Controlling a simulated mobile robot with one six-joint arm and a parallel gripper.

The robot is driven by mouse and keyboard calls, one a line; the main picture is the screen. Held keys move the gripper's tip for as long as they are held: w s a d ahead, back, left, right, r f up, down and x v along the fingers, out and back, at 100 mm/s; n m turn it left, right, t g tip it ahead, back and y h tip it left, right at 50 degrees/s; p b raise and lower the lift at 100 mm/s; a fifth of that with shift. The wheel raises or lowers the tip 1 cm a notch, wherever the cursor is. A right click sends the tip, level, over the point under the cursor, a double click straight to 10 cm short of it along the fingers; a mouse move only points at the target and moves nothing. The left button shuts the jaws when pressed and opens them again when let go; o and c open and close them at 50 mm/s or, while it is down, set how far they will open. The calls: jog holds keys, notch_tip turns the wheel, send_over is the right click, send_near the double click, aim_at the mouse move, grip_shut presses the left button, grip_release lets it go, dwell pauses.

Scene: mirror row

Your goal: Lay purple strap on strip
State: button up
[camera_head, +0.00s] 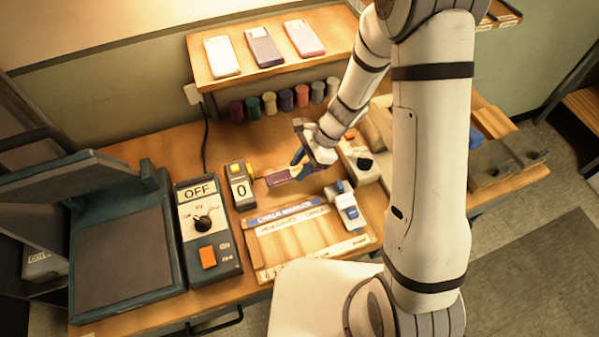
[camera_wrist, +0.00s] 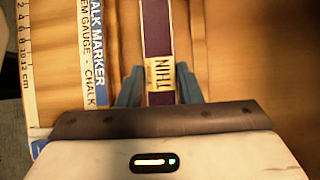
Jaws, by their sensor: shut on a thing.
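My gripper (camera_head: 299,166) has blue fingers and is shut on a purple strap (camera_head: 277,178) above the table, behind the marked board. In the wrist view the strap (camera_wrist: 154,36) runs lengthwise between the fingers (camera_wrist: 158,88), with a cream label reading "THIN" on it. Its far end leaves the top of that view. The board (camera_head: 302,241) carries a blue strip (camera_head: 283,215) reading "CHALK MARKER", a pale strip below it and a ruler edge. The blue strip (camera_wrist: 97,60) also shows left of the strap in the wrist view. I cannot tell which strip the task names.
A blue-and-white device (camera_head: 346,207) stands on the board's right side.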

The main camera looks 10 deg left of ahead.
jog(key=shift+s+f, duration=0.1)
jog(key=shift+f, duration=2.05)
jog(key=o, duration=1)
jog(key=shift+f, duration=0.1)
jog(key=shift+d+r, duration=0.1)
jog(key=shift+r, duration=0.15)
jog(key=p+v, duration=0.8)
jog(key=v, duration=0.4)
